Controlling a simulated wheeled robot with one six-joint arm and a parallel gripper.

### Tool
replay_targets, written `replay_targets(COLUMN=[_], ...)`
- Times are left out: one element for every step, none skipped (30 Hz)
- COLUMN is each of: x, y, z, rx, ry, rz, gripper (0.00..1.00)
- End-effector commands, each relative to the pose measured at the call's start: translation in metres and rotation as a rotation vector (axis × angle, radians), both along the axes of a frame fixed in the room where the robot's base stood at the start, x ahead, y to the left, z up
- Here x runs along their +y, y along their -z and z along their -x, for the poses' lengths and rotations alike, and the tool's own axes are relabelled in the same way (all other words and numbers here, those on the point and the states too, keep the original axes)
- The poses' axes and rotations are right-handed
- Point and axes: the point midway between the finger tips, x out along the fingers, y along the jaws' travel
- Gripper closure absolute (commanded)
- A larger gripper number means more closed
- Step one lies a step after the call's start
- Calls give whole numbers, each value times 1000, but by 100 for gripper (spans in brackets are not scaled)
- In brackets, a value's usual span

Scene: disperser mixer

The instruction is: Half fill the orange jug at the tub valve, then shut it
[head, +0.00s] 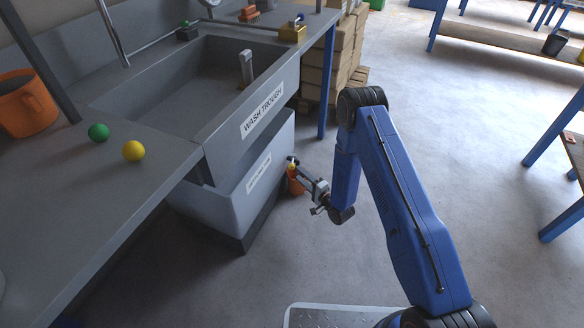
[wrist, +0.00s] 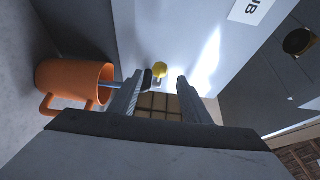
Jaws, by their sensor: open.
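The orange jug (wrist: 62,80) is at the left of the wrist view, its mouth at a grey spout (wrist: 117,85). I cannot make out the level inside it. In the head view the jug (head: 295,186) stands low beside the tub (head: 262,172), partly hidden by my gripper. A yellow valve knob (wrist: 159,70) shows beyond the fingertips, and it also shows in the head view (head: 292,166). My gripper (wrist: 165,83) is open, its two fingers either side of the line to the knob. In the head view my gripper (head: 306,178) is close to the valve; contact is unclear.
The wash trough (head: 205,140) overhangs the tub. A green ball (head: 98,132), a yellow ball (head: 133,151) and a larger orange pot (head: 27,103) are on the bench. Stacked boxes (head: 342,50) stand behind. The floor (head: 430,130) right of my arm is clear.

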Motion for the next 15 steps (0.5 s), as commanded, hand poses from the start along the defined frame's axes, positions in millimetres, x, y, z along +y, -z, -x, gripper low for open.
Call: replay_targets(x=[7,10,15,18,22,26,29,32,36,38,40,43,44,46,48], y=[0,-1,-1,0,0,-1,0,0,0,-1,0,0,0,0,0], z=[-7,-10,-16,-20,-23,-28,-31,-34,-39,-42,-44,-47,-48,-50,-52], rx=[-2,-2,-3,-3,-1,-2,-1,-1,-2,-2,-1,-1,-1,-1,-1], ry=[-2,-2,-1,-1,-1,-1,-1,-1,-1,-1,0,0,0,0,0], rz=[-1,-1,-1,0,0,-1,-1,-1,-1,-1,0,1,1,0,-1], gripper=[57,57,57,57,57,57,57,57,57,57,57,57,57,57,57])
